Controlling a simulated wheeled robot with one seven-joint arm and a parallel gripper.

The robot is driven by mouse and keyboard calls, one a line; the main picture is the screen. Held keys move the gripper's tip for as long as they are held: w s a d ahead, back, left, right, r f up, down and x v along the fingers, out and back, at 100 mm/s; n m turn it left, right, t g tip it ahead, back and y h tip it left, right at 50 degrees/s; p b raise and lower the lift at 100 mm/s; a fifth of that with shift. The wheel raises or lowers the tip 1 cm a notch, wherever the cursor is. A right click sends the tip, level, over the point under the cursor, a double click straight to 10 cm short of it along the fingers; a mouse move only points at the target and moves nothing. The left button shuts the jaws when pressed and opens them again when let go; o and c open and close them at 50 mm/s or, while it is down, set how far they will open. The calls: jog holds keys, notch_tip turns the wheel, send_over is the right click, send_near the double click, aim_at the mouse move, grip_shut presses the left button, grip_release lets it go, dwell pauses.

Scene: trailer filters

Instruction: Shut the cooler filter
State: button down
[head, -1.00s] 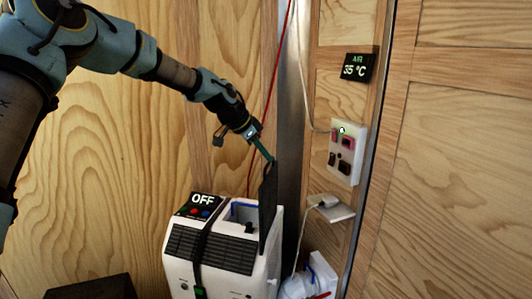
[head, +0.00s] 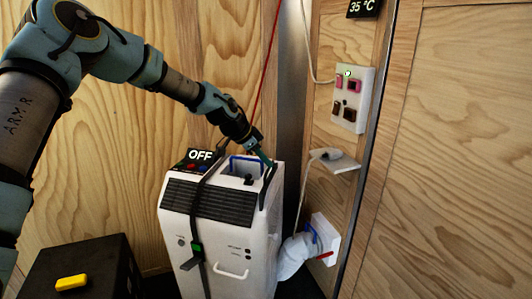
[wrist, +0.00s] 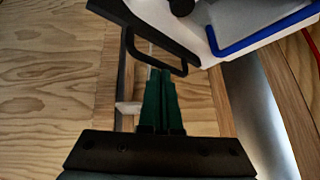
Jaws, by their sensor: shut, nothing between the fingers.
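The white cooler (head: 222,228) stands upright on the floor, with a lit OFF display (head: 200,155) on top. Its dark filter (wrist: 140,22) shows in the wrist view as a black strip along the cooler's edge. The filter's black loop handle (head: 266,189) hangs at the cooler's upper right edge; it also shows in the wrist view (wrist: 157,62). My gripper (head: 266,161) is shut and empty, its green fingertips (wrist: 158,74) right by the handle. I cannot tell whether they touch it. Most of the filter is hidden.
A white duct (head: 293,257) joins the cooler to the wall. A black box (head: 85,265) with a yellow object (head: 71,283) stands at lower left. A red cord hangs behind.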

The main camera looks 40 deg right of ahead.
jog(key=shift+f+b, duration=0.3)
jog(key=shift+f, duration=0.85)
jog(key=shift+a+f, duration=0.1)
jog(key=shift+a, duration=0.05)
jog(key=r+p, duration=0.1)
jog(key=r, duration=0.2)
jog(key=d+r+p, duration=0.1)
jog(key=r, duration=0.1)
jog(key=shift+s+p, duration=0.3)
jog(key=shift+s, duration=0.1)
jog(key=b+v, duration=0.2)
jog(key=v, duration=0.8)
jog(key=w+a+f+n+t+y+p, duration=0.1)
jog(key=w+a+n+t+y+p, duration=0.3)
jog(key=a, duration=1.1)
jog(key=w+a+n+g+y+p, duration=0.1)
jog(key=w+a+n, duration=0.35)
jog(key=a, duration=1.15)
jog(key=s+a+n+p, duration=0.1)
jog(key=s+a+n, duration=0.2)
jog(key=a, duration=0.4)
jog(key=s+a+r+n+y+p, duration=0.1)
jog(key=s+a+n, duration=0.3)
jog(key=a, duration=0.4)
jog(key=s+a+r+n, duration=0.1)
jog(key=s+a+n, duration=0.2)
jog(key=a+n, duration=0.3)
jog(key=shift+s+a+r+y+p, duration=0.2)
jog(key=shift+s+a+y+p, duration=0.15)
jog(key=shift+a, duration=0.65)
